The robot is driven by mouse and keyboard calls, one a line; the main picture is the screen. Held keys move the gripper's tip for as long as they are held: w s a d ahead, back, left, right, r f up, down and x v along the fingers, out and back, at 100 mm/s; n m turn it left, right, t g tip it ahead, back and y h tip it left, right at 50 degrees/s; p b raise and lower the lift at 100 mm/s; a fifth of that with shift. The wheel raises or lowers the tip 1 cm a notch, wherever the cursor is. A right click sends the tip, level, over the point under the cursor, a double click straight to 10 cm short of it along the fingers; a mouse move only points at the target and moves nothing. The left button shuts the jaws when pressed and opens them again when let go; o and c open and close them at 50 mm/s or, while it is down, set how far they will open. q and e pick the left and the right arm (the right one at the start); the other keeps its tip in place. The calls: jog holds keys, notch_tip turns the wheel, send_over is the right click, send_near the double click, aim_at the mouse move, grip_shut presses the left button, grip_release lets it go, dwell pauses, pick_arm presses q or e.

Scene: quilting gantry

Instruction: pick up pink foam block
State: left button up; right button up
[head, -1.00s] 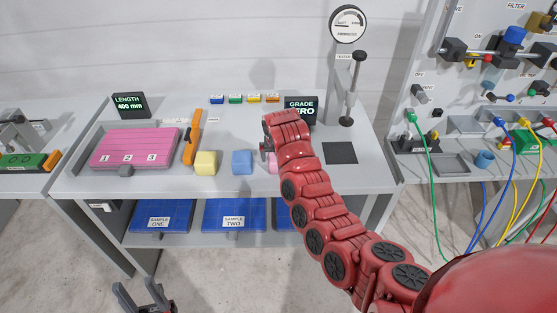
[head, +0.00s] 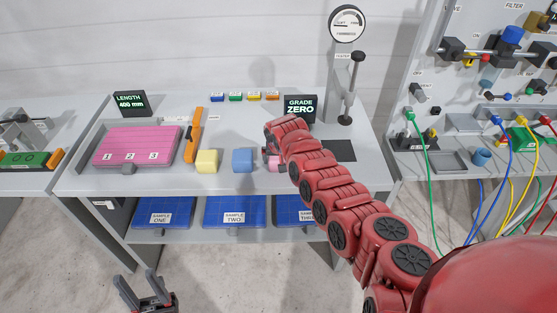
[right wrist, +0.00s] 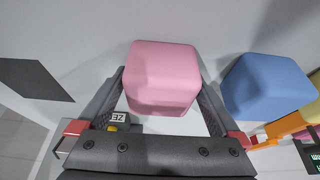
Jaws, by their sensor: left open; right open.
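The pink foam block (right wrist: 162,76) stands on the grey bench in the right wrist view, between the two open fingers of my right gripper (right wrist: 163,100). I cannot tell whether either finger touches it. In the head view the pink block (head: 274,163) is mostly hidden behind my right arm, to the right of the blue block. My right gripper (head: 266,156) is at the block there, largely covered by the arm. My left gripper (head: 143,292) is open and empty, low in front of the bench.
A blue block (head: 242,160) and a yellow block (head: 206,161) stand left of the pink one. The blue block (right wrist: 267,87) is close beside the right gripper's finger. The GRADE ZERO display (head: 300,108) and a tester stand (head: 350,90) are behind. A dark pad (head: 340,151) lies right.

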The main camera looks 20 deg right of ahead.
jog(key=shift+c, duration=0.3)
jog(key=c, duration=1)
jog(key=shift+r, duration=0.2)
